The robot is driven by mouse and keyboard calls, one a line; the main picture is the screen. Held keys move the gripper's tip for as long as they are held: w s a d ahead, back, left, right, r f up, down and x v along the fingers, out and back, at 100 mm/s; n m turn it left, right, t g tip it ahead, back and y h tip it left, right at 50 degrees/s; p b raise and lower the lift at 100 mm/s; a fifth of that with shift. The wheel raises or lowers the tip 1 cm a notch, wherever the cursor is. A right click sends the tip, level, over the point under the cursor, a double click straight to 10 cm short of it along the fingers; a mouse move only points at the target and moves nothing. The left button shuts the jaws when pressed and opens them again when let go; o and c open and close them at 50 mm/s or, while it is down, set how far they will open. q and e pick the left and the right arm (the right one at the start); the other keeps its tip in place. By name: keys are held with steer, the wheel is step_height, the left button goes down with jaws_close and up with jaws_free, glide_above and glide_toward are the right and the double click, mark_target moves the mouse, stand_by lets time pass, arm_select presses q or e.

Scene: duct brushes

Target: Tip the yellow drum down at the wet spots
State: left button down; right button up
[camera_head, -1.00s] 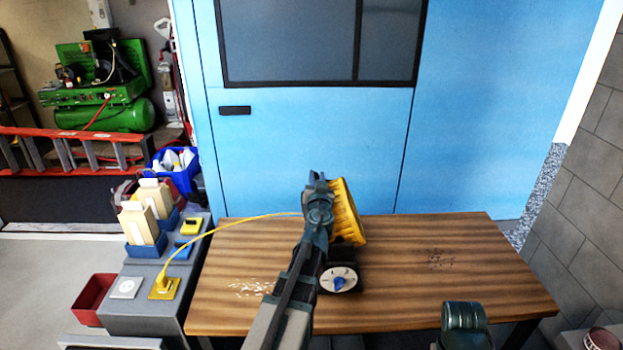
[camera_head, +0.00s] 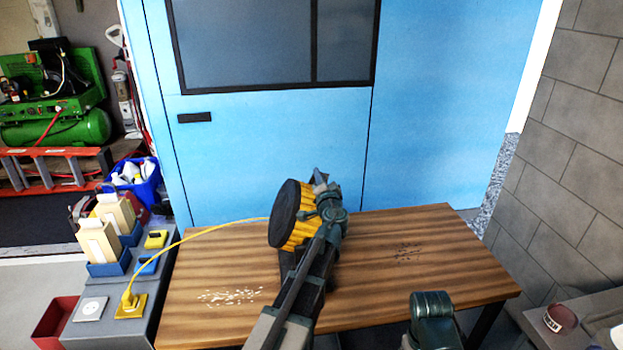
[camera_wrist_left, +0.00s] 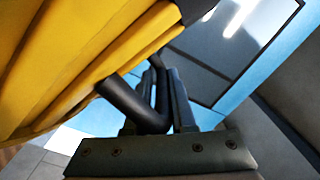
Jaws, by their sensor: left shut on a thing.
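The yellow drum (camera_head: 290,236) is ribbed, with a dark round face turned left and slightly toward me, above the wooden table (camera_head: 375,300). My left gripper (camera_head: 326,198) is shut on the drum's dark handle at its right side. In the left wrist view, the jaws (camera_wrist_left: 160,98) close around a dark bent bar (camera_wrist_left: 135,105), with the yellow drum (camera_wrist_left: 60,70) at upper left. A patch of whitish spots (camera_head: 230,297) lies on the table's left part, and a patch of dark specks (camera_head: 408,250) on its right part. My arm hides part of what is below the drum.
A yellow cord (camera_head: 190,238) runs from the drum to a yellow socket (camera_head: 130,306) on the grey bench at left. Blue bins and cartons stand on that bench. A blue wall (camera_head: 280,140) stands behind the table. The table's right part is largely clear.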

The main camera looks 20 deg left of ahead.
arm_select(q)
steer(key=shift+w+d+f, duration=0.15)
steer(key=shift+d+f, duration=0.15)
steer(key=shift+d, duration=0.1)
stand_by(0.3)
steer(key=c, duration=0.8)
jaws_free()
steer(key=shift+c, duration=0.2)
steer(key=shift+w, duration=0.1)
steer(key=v, duration=1.4)
steer(key=shift+f, duration=0.1)
